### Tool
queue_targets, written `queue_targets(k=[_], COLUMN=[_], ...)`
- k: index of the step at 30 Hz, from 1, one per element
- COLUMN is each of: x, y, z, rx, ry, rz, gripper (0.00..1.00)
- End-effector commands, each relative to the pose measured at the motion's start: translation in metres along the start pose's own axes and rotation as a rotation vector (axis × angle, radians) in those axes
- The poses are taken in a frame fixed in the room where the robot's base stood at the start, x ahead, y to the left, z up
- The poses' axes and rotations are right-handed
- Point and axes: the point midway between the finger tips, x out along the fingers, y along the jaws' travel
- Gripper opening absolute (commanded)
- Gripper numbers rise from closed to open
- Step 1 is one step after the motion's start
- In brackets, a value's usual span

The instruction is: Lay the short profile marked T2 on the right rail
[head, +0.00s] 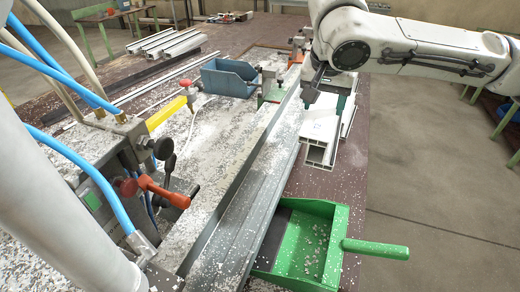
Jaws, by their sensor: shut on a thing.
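My gripper (311,92) hangs at the upper middle, right of the long grey rails, with its dark fingers pointing down. It is shut on a white short profile (319,130), whose hollow end (318,155) faces the camera. I cannot read a T2 mark, and the fingertips are partly hidden. Another white profile (348,118) shows close behind it on the right; whether they touch is unclear. A long grey metal rail (262,200), dusted with white chips, runs from front to back just left of the held profile.
A green dustpan (325,248) with chips lies right of the rail at the front. A blue bin (229,80), a yellow-handled clamp (166,114) and a red-handled clamp (163,190) stand to the left. White profiles (170,45) lie at the back left.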

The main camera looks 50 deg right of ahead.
Motion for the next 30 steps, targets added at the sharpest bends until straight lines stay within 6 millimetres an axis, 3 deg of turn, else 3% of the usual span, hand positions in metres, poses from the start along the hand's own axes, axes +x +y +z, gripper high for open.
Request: queue_targets(k=[10, 15, 26, 30], x=[0.023, 0.049, 0.075, 0.094], y=[-0.076, -0.1, -0.124, -0.125], z=[0.026, 0.043, 0.058, 0.066], rx=[-0.005, -0.003, -0.002, 0.0], ry=[0.003, 0.001, 0.002, 0.001], rz=[0.001, 0.001, -0.001, 0.002], gripper=[0.0, 0.0, 0.0, 0.0])
